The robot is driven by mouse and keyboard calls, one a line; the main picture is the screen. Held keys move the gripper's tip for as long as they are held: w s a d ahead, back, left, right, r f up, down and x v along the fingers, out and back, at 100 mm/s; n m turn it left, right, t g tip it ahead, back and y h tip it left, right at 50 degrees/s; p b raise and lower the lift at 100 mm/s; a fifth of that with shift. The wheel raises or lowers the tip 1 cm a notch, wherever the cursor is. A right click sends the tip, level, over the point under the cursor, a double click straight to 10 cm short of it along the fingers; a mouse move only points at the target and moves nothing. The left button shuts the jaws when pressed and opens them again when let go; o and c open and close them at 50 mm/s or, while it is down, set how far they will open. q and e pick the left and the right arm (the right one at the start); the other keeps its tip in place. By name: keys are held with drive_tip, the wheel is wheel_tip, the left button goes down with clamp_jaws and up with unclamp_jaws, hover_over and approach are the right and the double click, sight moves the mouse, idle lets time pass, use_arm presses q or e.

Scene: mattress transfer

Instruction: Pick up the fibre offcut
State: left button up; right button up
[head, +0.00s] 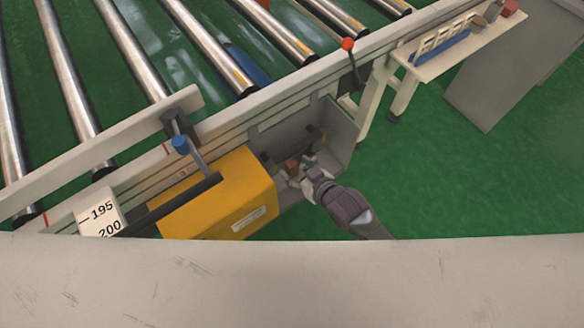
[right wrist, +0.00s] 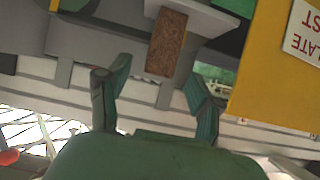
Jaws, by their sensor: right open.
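The fibre offcut is a small brown, rough-faced block. In the right wrist view the fibre offcut (right wrist: 166,44) is upper centre, in front of a grey surface. In the head view the fibre offcut (head: 291,164) is a small brown patch by the grey box, partly hidden by my gripper. My right gripper (head: 295,153) reaches into the grey box beside the yellow housing. In the right wrist view my right gripper (right wrist: 157,75) is open, with the offcut just beyond and between its two fingertips. Contact does not show. My left gripper is not in view.
The yellow housing (head: 228,196) stands close left of my right gripper. The grey box wall (head: 340,130) is close to its right. The roller conveyor's rail (head: 285,80) runs behind, with a red-knobbed lever (head: 348,44). Green floor (head: 445,180) is clear at right.

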sight(295, 167)
drive_tip(key=shift+x, duration=1.6)
drive_tip(key=shift+d, duration=0.15)
drive_tip(key=c, duration=1)
drive_tip(key=shift+o, duration=0.2)
